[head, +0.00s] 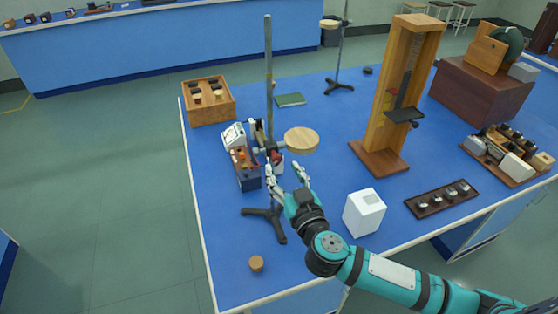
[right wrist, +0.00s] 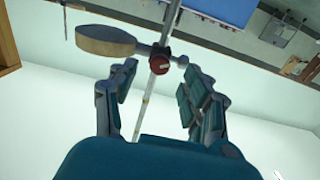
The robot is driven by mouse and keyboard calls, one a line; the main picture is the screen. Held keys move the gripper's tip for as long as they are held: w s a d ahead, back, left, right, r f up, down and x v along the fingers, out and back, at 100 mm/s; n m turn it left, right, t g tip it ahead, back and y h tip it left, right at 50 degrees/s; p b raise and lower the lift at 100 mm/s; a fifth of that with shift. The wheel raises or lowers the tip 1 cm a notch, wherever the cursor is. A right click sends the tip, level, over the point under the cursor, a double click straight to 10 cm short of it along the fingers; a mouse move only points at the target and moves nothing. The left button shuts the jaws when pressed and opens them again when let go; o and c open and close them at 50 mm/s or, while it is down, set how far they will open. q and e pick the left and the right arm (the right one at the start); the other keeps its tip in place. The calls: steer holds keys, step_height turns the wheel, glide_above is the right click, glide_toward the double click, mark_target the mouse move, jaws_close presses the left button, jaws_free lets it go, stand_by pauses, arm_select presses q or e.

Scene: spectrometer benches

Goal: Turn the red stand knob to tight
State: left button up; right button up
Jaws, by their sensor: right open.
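The red knob (right wrist: 159,66) sits on the clamp of a metal stand rod (head: 269,85), on the side facing my right gripper. In the head view the knob (head: 276,156) is small and partly behind the gripper. A round wooden disc (head: 301,139) is held out from the rod, and it also shows in the right wrist view (right wrist: 105,40). The stand has a dark tripod base (head: 265,215). My right gripper (head: 287,170) is open, its fingers pointing toward the knob; in the wrist view the knob shows beyond the fingertips, between them. My left gripper is not in view.
A white block (head: 364,212) and a wooden cylinder (head: 256,263) are near the front edge. A tall wooden frame (head: 399,90) stands to the right. A second stand (head: 340,50) is farther back.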

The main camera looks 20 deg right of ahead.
mark_target(278, 161)
steer(key=shift+w, duration=1.9)
jaws_close()
